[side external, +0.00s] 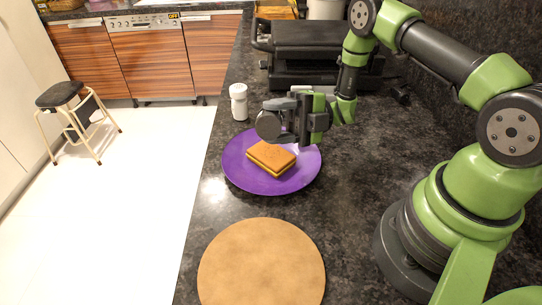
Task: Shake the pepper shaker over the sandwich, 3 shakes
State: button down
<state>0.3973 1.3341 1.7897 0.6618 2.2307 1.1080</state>
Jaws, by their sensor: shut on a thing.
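The sandwich (270,158) lies on a purple plate (240,177) on the dark counter. My gripper (292,119) is above the far part of the plate, just behind and above the sandwich. It is shut on a grey, round-ended thing that appears to be the pepper shaker (268,126). The shaker is tipped over, with its round end toward the left and the camera. Its far side and the fingertips' contact are partly hidden. I cannot see any pepper falling.
A white shaker (238,103) stands upright on the counter behind the plate, near the left edge. A round wooden board (262,268) lies in front of the plate. A black grill (305,48) stands at the back. The counter right of the plate is clear.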

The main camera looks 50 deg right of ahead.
jog(key=shift+r, duration=0.65)
send_over(276, 168)
notch_tip(276, 168, down, 5)
jog(key=shift+w+f, duration=0.1)
dwell(0.5)
jog(key=n, duration=0.1)
jog(key=f+n+h, duration=0.1)
jog(key=n+g+h, duration=0.1)
jog(key=shift+a+f+n, duration=0.15)
jog(key=shift+f+n, duration=0.1)
jog(key=shift+n, duration=0.15)
jog(key=n+h, duration=0.2)
jog(key=n, duration=0.1)
jog(key=shift+f, duration=0.4)
